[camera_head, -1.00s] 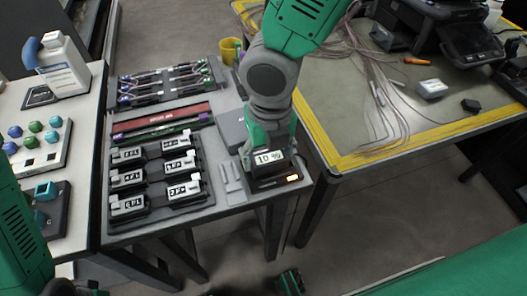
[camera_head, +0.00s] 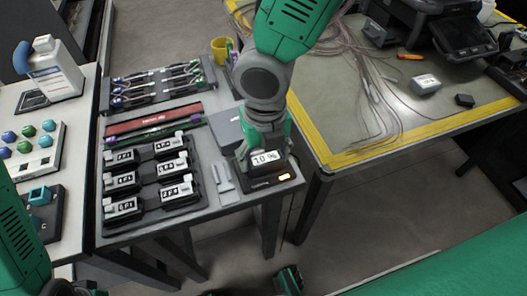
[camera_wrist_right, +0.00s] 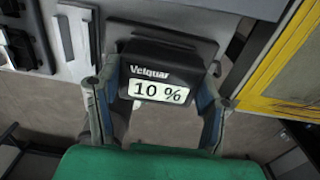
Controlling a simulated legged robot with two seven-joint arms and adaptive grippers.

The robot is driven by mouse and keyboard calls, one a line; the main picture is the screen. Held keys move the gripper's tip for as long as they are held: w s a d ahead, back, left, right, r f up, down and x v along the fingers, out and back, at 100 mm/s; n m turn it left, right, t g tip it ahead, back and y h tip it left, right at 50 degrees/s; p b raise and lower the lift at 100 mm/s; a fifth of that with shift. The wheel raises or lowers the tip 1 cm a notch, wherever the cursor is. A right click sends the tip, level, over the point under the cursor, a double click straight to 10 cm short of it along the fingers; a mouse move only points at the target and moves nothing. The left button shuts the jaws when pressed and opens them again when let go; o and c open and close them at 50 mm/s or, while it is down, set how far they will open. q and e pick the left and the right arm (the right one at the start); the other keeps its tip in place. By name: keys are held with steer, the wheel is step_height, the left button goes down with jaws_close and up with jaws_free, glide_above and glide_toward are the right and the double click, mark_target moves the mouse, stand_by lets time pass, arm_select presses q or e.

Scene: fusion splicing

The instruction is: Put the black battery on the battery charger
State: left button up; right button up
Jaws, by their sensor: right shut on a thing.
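A black battery (camera_wrist_right: 160,67) with a white "10 %" label sits between the fingers of my right gripper (camera_wrist_right: 158,100), which is shut on it. In the head view the right gripper (camera_head: 264,140) comes down from above at the table's front right corner, with the battery label (camera_head: 265,158) facing forward. The battery charger (camera_head: 270,182) is a low black base with a lit orange light, directly under the battery. The battery appears to be at the charger, but the gripper hides whether it is fully seated.
Several labelled black-and-white units stand in a black rack (camera_head: 155,210) left of the charger. Grey prongs (camera_head: 222,178) lie close to the charger's left. A yellow-edged table (camera_head: 400,140) with loose cables is at the right. A floor gap separates the tables.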

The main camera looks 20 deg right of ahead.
mark_target(264, 156)
steer(key=shift+a, duration=0.1)
steer(key=shift+f+p, duration=0.1)
steer(key=shift+p, duration=0.3)
stand_by(0.6)
steer(key=o, duration=1.7)
step_height(264, 156, up, 12)
steer(key=shift+f, duration=0.1)
